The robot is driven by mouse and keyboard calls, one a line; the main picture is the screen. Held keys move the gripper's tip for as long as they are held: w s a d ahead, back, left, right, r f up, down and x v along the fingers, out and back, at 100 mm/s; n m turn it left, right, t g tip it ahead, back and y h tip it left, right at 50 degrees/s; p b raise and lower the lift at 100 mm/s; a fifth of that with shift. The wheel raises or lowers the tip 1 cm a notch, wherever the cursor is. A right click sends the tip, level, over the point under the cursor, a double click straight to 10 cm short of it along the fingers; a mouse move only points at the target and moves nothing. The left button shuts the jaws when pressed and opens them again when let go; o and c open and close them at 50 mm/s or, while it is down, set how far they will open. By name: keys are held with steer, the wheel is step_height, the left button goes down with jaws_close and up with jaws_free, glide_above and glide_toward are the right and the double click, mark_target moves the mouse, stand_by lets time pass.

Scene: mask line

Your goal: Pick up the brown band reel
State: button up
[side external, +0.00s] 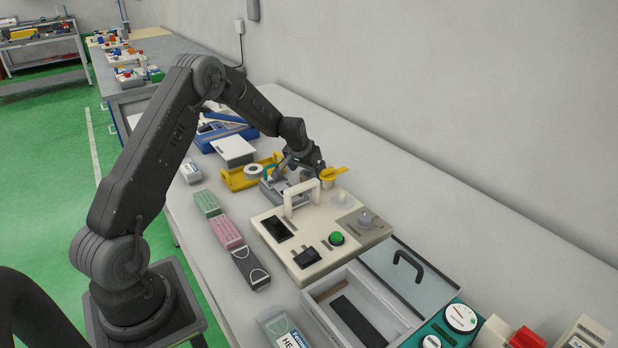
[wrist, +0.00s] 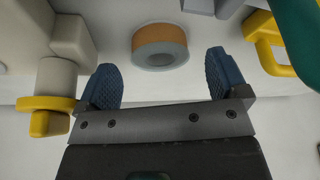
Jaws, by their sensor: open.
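The brown band reel (wrist: 160,34) shows in the wrist view at the top middle. It is a short ring with a brown band around its side and a grey end face with a round hole. My gripper (wrist: 161,74) is open, with its two blue ridged fingertips apart and nothing between them. The reel lies just beyond the fingertips, roughly centred between them. In the side view my gripper (side external: 300,172) is low over the bench, between the yellow dispenser and the cream machine. There I cannot clearly pick out the brown reel, which my gripper partly hides.
A yellow dispenser (side external: 236,181) with a white roll stands left of my gripper. A yellow-capped post (wrist: 55,76) is close on the left in the wrist view. A cream machine (side external: 273,249) with a raised handle stands in front. Bare bench runs along the wall.

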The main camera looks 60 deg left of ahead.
steer(key=shift+x, duration=0.95)
steer(key=c, duration=1)
steer(key=shift+r, duration=0.15)
